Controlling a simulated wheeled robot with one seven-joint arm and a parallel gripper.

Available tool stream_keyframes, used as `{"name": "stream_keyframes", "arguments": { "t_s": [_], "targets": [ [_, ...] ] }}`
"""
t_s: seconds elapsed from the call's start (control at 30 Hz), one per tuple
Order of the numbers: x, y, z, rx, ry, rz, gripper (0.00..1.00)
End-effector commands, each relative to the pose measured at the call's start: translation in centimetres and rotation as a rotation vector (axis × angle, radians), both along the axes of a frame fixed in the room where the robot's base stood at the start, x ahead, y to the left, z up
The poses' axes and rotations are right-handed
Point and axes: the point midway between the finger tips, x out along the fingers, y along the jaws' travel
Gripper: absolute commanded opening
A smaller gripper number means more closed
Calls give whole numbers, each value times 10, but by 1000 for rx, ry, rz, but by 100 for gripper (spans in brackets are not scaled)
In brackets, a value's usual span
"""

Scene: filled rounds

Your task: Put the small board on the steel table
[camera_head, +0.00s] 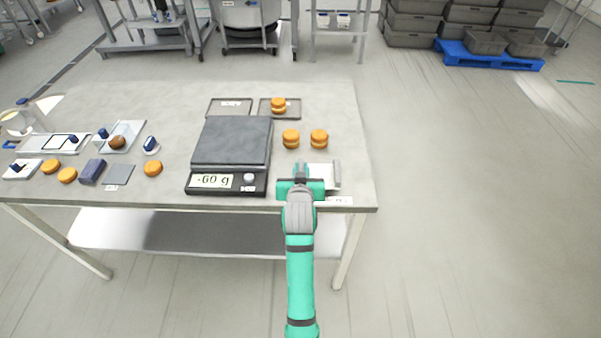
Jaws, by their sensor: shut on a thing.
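My gripper (301,172) is over the front right part of the steel table (345,125), pointing away from the camera. It is shut on a small pale board (320,171), which shows just right of the fingers with a grey raised strip along its right edge. The gripper hides the board's left part. I cannot tell whether the board touches the table top or is held slightly above it.
A scale (230,143) reading -60 g stands close left of my gripper. Two filled rounds (291,138) (319,138) sit just behind it. A tray (268,113) holds another round. Boards, rounds and tools crowd the table's left side. A label (340,201) is at the front edge.

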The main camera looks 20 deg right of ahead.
Motion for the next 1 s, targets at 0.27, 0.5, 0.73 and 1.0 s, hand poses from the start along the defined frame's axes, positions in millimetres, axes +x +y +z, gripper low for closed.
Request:
{"name": "stream_keyframes", "arguments": {
  "t_s": [0.27, 0.5, 0.73, 1.0],
  "targets": [
    [0, 0, -15, 0, 0, 0, 0],
    [0, 0, -18, 0, 0, 0, 16],
    [0, 0, -17, 0, 0, -1, 32],
    [-5, 1, -13, 0, 0, -1, 32]
  ]
}}
